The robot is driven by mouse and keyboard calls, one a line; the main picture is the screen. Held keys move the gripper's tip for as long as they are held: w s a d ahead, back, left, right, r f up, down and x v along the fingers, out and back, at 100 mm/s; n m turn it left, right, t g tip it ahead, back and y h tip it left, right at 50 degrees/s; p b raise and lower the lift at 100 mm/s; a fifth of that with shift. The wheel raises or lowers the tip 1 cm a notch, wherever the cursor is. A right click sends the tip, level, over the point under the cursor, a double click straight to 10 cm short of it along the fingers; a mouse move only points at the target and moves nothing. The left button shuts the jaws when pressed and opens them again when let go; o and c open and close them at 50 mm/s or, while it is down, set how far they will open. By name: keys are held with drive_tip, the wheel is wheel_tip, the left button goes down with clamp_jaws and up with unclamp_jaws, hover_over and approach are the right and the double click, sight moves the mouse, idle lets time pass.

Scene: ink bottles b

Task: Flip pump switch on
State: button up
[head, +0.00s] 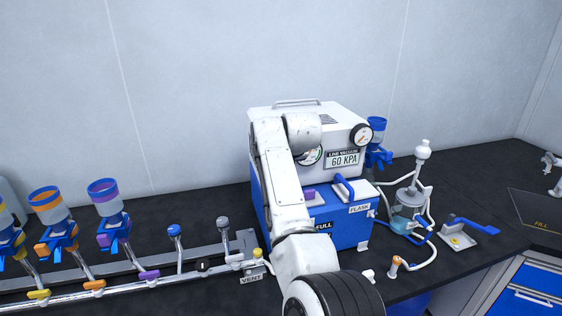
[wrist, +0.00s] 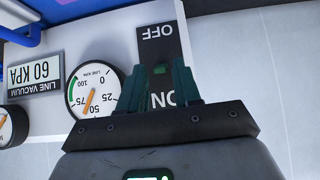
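The pump box (head: 345,130) is white on top and blue below, and stands on the dark counter with my arm across its front. In the wrist view, upside down, a black switch plate (wrist: 160,45) is marked OFF at the picture's top and ON lower down. My gripper (wrist: 160,72) is in front of this plate, its two dark green fingers slightly apart with the plate and a small green patch showing between them. I cannot tell whether they touch the switch lever, which is not clear. My arm hides the switch and gripper in the head view.
A dial gauge (wrist: 94,91) and a LINE VACUUM display (wrist: 35,74) reading 60 KPA sit beside the plate. A glass flask (head: 405,217) with tubing stands right of the pump. Ink bottles (head: 105,195) on a valve manifold stand left.

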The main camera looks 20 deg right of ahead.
drive_tip(key=shift+o, duration=0.7)
drive_tip(key=shift+s, duration=0.15)
drive_tip(key=b+v, duration=0.3)
drive_tip(key=v, duration=0.7)
drive_tip(key=shift+s+r, duration=0.2)
drive_tip(key=shift+r, duration=0.05)
drive_tip(key=s+d+f+g, duration=0.1)
drive_tip(key=s+d+f, duration=0.2)
drive_tip(key=s+f, duration=0.45)
drive_tip(key=s+d+f+g+h+b, duration=0.1)
drive_tip(key=s+d+f, duration=0.3)
drive_tip(key=f, duration=0.7)
drive_tip(key=s+d+f+g, duration=0.1)
drive_tip(key=s+f, duration=0.6)
drive_tip(key=f, duration=0.2)
drive_tip(key=s+f+g, duration=0.1)
drive_tip(key=s+f, duration=0.4)
drive_tip(key=s, duration=0.6)
drive_tip(key=s+f+g+b, duration=0.1)
drive_tip(key=s+f, duration=0.3)
drive_tip(key=s, duration=0.7)
drive_tip(key=s+f+g, duration=0.3)
drive_tip(key=s+f, duration=0.2)
drive_tip(key=s, duration=0.6)
drive_tip(key=shift+s+a+f+m+y, duration=0.25)
drive_tip(key=shift+a+f+m+y, duration=0.05)
drive_tip(key=shift+f+m+y, duration=0.1)
